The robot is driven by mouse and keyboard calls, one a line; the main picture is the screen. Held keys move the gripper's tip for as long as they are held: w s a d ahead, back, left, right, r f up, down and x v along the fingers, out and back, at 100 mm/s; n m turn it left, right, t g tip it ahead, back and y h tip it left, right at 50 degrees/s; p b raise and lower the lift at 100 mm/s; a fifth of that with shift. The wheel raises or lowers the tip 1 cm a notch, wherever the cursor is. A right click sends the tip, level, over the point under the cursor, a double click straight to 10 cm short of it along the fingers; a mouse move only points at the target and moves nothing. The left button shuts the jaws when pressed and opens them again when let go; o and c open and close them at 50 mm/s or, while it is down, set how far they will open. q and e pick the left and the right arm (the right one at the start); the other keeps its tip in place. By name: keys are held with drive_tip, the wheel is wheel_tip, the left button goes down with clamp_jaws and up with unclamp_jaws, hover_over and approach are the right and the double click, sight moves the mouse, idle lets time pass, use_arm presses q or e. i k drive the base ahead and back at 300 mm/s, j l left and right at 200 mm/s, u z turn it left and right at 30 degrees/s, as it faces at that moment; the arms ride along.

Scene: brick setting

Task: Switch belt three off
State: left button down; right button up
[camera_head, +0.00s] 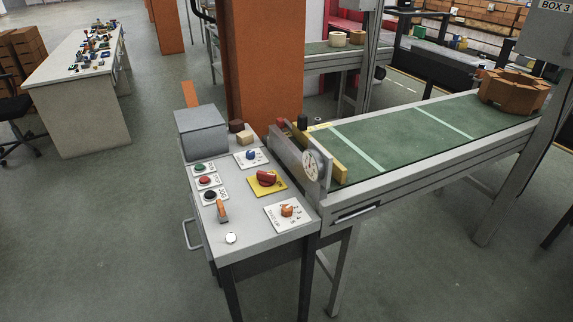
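A grey control desk (240,230) stands at the near end of a conveyor with a green belt (400,133). The desk carries a green button (199,168), a red button (205,181) and a black button (210,195) on white plates. A blue knob (251,154) sits on a white plate, a red rotary switch (267,177) on a yellow plate, and an orange knob (287,210) on a larger white plate. An orange-tipped lever (222,211) and a white round button (231,238) are nearer. Neither gripper is in view.
A brown octagonal object (513,91) rests on the far part of the belt, near a grey cabinet (543,32) marked BOX 3. A round gauge (311,165) is at the belt's near end. An orange pillar (262,65) stands behind the desk. Floor left of the desk is clear.

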sight(266, 180)
drive_tip(key=i+l, duration=0.25)
drive_tip(key=l, duration=0.15)
drive_tip(key=i+l+z, duration=0.15)
drive_tip(key=l, duration=0.25)
drive_tip(key=i+l, duration=0.3)
drive_tip(key=l+z, duration=0.05)
drive_tip(key=l, duration=0.05)
